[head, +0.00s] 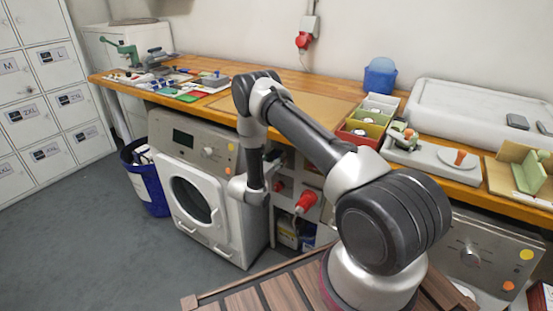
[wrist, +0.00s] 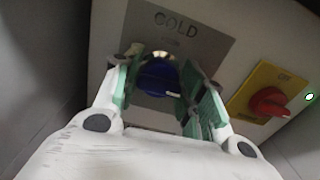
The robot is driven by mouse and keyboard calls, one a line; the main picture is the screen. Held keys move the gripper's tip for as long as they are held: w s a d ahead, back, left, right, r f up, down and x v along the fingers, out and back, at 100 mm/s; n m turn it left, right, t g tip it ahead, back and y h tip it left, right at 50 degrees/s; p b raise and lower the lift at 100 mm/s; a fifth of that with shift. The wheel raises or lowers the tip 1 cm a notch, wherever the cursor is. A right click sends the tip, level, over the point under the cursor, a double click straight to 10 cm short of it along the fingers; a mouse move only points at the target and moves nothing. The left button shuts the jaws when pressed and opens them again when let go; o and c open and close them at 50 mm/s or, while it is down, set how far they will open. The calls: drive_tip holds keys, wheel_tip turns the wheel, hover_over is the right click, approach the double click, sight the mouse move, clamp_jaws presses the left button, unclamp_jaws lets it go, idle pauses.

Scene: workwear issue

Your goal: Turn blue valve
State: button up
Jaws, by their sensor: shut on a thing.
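The blue valve (wrist: 158,78) shows in the wrist view, a round blue knob with a small light mark on its rim. It sits below a grey plate marked COLD (wrist: 185,32), with a brass-coloured part above it. My gripper (wrist: 157,88) has its green-padded fingers on both sides of the knob and is shut on it. In the head view my arm reaches down in front of the workbench beside the washing machine. My gripper and the valve are hidden there.
A red rotary switch (wrist: 268,103) on a yellow plate is right of the valve. In the head view, a washing machine (head: 225,158) stands under the wooden workbench (head: 230,72). Red plugs (head: 306,201) stick out right of my forearm. Open floor (head: 90,235) lies left.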

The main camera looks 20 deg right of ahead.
drive_tip(key=n, duration=0.4)
drive_tip(key=shift+n, duration=0.3)
drive_tip(key=n, duration=0.4)
drive_tip(key=shift+a+f, duration=0.1)
drive_tip(key=n, duration=0.5)
drive_tip(key=shift+w+f, duration=0.1)
drive_tip(key=shift+n, duration=1.9)
drive_tip(key=o, duration=1.1)
drive_tip(key=shift+c, duration=0.2)
drive_tip(key=v, duration=1.2)
